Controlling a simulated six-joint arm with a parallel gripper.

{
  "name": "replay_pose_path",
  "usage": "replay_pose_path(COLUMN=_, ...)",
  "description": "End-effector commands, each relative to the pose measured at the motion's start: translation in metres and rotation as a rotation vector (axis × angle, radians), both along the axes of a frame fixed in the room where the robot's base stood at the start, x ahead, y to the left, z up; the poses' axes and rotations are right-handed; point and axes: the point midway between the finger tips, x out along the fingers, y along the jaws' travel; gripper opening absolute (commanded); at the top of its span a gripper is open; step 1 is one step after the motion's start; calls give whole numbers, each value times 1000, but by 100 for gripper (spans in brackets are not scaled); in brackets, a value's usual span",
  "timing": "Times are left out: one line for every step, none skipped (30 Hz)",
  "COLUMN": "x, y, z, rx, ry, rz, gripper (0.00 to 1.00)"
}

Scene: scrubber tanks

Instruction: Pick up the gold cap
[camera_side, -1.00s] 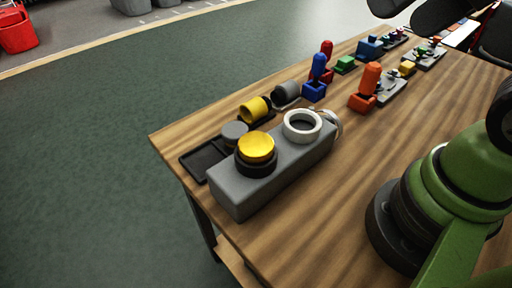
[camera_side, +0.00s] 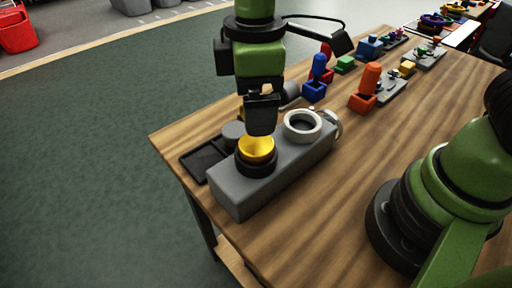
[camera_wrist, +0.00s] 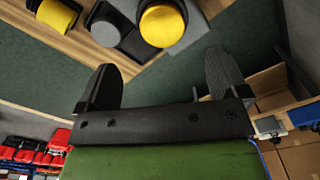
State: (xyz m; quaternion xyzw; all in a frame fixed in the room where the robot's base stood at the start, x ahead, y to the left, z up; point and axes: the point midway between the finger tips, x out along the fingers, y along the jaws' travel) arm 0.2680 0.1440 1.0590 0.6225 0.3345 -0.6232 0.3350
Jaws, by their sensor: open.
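The gold cap (camera_side: 256,150) sits on a black ring on the left end of a grey block (camera_side: 240,197). In the wrist view the gold cap (camera_wrist: 162,26) shows at the top, beyond the fingertips. My gripper (camera_side: 262,130) hangs pointing down just over the cap and hides part of its top in the side view. In the wrist view my gripper (camera_wrist: 162,68) is open, its two black fingers wide apart with nothing between them. I cannot tell how close the fingertips are to the cap.
A white ring (camera_side: 302,126) stands on the block's other end. A grey disc (camera_side: 234,132) and a black tray (camera_side: 202,158) lie behind the block. A yellow cylinder (camera_wrist: 57,15) is nearby. Blue and orange (camera_side: 366,87) pieces stand farther right. The front wood tabletop (camera_side: 310,225) is clear.

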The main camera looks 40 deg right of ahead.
Motion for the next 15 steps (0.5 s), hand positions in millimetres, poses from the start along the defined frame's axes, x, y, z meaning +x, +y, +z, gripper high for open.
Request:
replay_pose_path(x=-1, y=-1, z=-9, rx=-3, ry=4, rz=0, gripper=92)
replay_pose_path(x=-1, y=-1, z=-13, rx=-3, ry=5, rz=-1, gripper=92)
replay_pose_path(x=-1, y=-1, z=-18, rx=-2, ry=5, rz=-2, gripper=92)
replay_pose_path(x=-1, y=-1, z=-21, rx=-1, ry=3, rz=-2, gripper=92)
replay_pose_path(x=-1, y=-1, z=-23, rx=-1, ry=3, rz=-3, gripper=92)
replay_pose_path(x=-1, y=-1, z=-26, rx=-1, ry=2, rz=-3, gripper=92)
replay_pose_path(x=-1, y=0, z=-28, rx=-1, ry=2, rz=-3, gripper=92)
replay_pose_path(x=-1, y=-1, z=-30, rx=-1, ry=2, rz=-3, gripper=92)
replay_pose_path(x=-1, y=0, z=-34, rx=-1, ry=3, rz=-3, gripper=92)
replay_pose_path(x=-2, y=0, z=-38, rx=-1, ry=4, rz=-4, gripper=92)
replay_pose_path(x=-3, y=0, z=-43, rx=-2, ry=5, rz=-4, gripper=92)
replay_pose_path(x=-3, y=0, z=-50, rx=-2, ry=5, rz=-3, gripper=92)
replay_pose_path(x=-4, y=0, z=-55, rx=-3, ry=5, rz=-3, gripper=92)
replay_pose_path(x=-5, y=0, z=-59, rx=-3, ry=5, rz=-4, gripper=92)
replay_pose_path(x=-4, y=0, z=-65, rx=-2, ry=6, rz=-5, gripper=92)
